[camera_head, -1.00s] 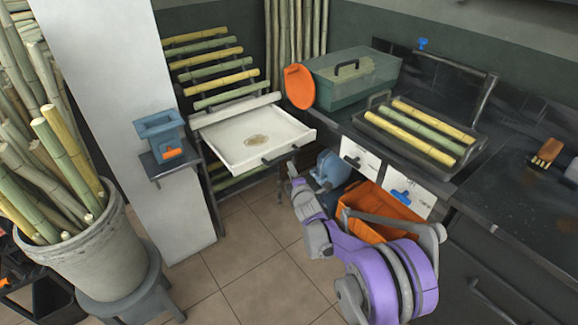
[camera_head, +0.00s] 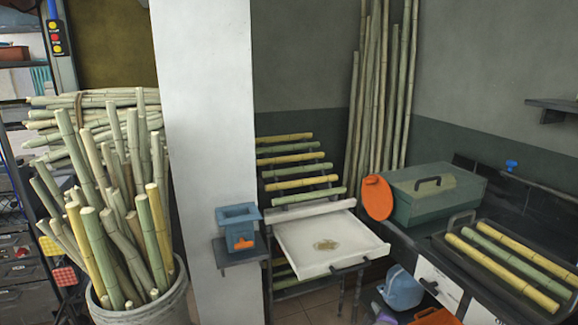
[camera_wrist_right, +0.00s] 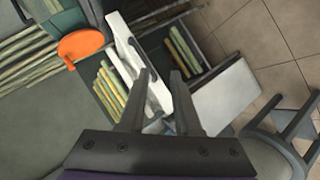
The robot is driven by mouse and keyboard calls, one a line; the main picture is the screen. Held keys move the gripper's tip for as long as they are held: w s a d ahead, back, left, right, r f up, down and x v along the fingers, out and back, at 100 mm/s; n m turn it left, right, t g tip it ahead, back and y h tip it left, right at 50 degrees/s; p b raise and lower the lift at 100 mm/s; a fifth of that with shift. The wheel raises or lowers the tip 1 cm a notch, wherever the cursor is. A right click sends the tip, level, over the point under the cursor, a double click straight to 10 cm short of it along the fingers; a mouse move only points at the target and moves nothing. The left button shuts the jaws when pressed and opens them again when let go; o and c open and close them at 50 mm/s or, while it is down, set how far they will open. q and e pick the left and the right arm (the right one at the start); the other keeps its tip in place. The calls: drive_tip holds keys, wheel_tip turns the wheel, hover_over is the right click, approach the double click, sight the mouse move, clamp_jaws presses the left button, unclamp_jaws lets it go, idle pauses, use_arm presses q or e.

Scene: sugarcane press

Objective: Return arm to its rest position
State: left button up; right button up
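My right gripper (camera_wrist_right: 163,98) shows in the right wrist view with its two dark fingers apart and nothing between them. Beyond the fingers are a white drawer front (camera_wrist_right: 128,50) and drawers of cane pieces, and it does not appear to touch them. In the head view only a small grey part of my right arm may show at the bottom edge, so its posture is hidden. My left arm and left gripper are not in view.
A white tray (camera_head: 300,246) juts out below a cane rack. A green box (camera_head: 425,208), an orange disc (camera_head: 377,197) and a cane tray (camera_head: 451,252) stand on the right counter. A cane-filled bucket (camera_head: 150,308) is left of the white pillar (camera_head: 205,120). Tiled floor (camera_wrist_right: 235,28) is partly clear.

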drive_tip(key=s+a+f+m+g+y, duration=0.15)
drive_tip(key=s+m, duration=0.25)
drive_tip(key=s, duration=0.8)
drive_tip(key=s+a+f+m+g, duration=0.2)
drive_tip(key=s+f+m+g, duration=0.1)
drive_tip(key=s, duration=0.9)
drive_tip(key=s+a+f+m+g, duration=0.1)
drive_tip(key=s+f+m+g, duration=0.2)
drive_tip(key=s, duration=0.8)
use_arm(q)
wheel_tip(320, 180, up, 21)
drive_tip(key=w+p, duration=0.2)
drive_tip(key=p, duration=1.6)
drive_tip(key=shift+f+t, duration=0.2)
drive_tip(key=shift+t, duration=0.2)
use_arm(e)
wheel_tip(320, 180, up, 22)
drive_tip(key=w+m, duration=0.1)
drive_tip(key=shift+w+f+t, duration=0.2)
drive_tip(key=shift+w+t, duration=0.15)
drive_tip(key=shift+t, duration=0.1)
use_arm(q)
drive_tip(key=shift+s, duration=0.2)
use_arm(e)
drive_tip(key=shift+s+a, duration=0.1)
drive_tip(key=shift+s, duration=0.05)
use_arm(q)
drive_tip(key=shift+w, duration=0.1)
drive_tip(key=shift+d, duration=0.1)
